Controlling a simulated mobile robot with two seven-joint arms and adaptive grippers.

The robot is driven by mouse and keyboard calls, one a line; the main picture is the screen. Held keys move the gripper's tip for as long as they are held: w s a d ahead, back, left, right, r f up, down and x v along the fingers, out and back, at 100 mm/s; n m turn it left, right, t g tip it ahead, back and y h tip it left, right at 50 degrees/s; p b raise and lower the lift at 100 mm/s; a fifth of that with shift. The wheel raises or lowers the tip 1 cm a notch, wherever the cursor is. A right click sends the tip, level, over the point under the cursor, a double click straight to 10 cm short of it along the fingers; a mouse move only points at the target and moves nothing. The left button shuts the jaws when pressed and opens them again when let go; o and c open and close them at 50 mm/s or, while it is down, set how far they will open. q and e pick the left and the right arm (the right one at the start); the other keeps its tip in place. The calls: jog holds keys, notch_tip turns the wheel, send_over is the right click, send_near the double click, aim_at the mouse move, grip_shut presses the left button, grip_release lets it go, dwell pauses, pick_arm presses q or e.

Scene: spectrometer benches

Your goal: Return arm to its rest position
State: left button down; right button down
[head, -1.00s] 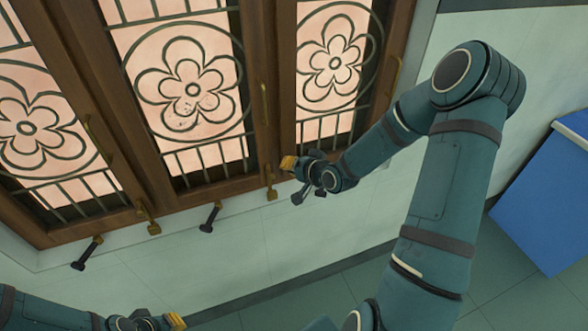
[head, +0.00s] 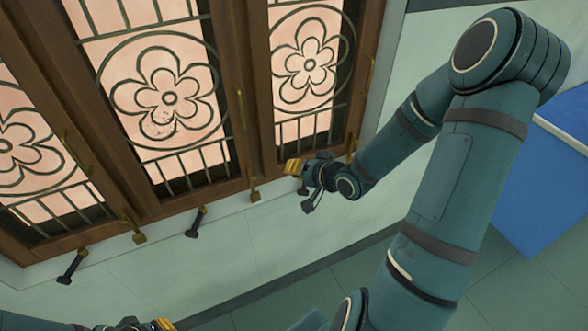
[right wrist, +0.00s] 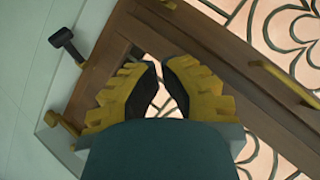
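My right arm, teal with dark bands, fills the right of the head view and bends at a raised elbow. My right gripper (head: 293,166), with yellow fingers, is in front of the lower frame of the brown window (head: 238,130), just right of a brass handle (head: 254,190). I cannot tell whether it touches the frame. In the right wrist view its fingers (right wrist: 160,82) are slightly apart, with window panes showing between them and nothing held. My left gripper (head: 160,325) is cut off at the bottom edge of the head view; its opening is hidden.
Dark handles (head: 197,221) and (head: 72,266) stick out under the window, with another brass one (head: 137,231) between. A blue-topped bench (head: 552,185) stands behind my right arm. Pale wall and floor below the window are clear.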

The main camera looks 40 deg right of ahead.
dwell(0.3)
jog(key=a+f+n+g+y+b, duration=0.2)
jog(key=a+f+g, duration=0.2)
jog(key=a+f, duration=0.8)
jog(key=s+a+f+n+g+b, duration=0.1)
jog(key=s+a+f+n+g, duration=0.1)
jog(key=s+a+f+g, duration=0.1)
jog(key=s+a+f+n+g+b, duration=0.1)
jog(key=s+a+f+n+g, duration=0.1)
jog(key=s+a+f, duration=0.4)
jog(key=a+f+n, duration=0.1)
jog(key=a, duration=0.3)
jog(key=shift+s+a+g, duration=0.25)
jog(key=shift+a+g, duration=0.05)
jog(key=shift+g, duration=0.1)
jog(key=shift+w+a+f, duration=0.1)
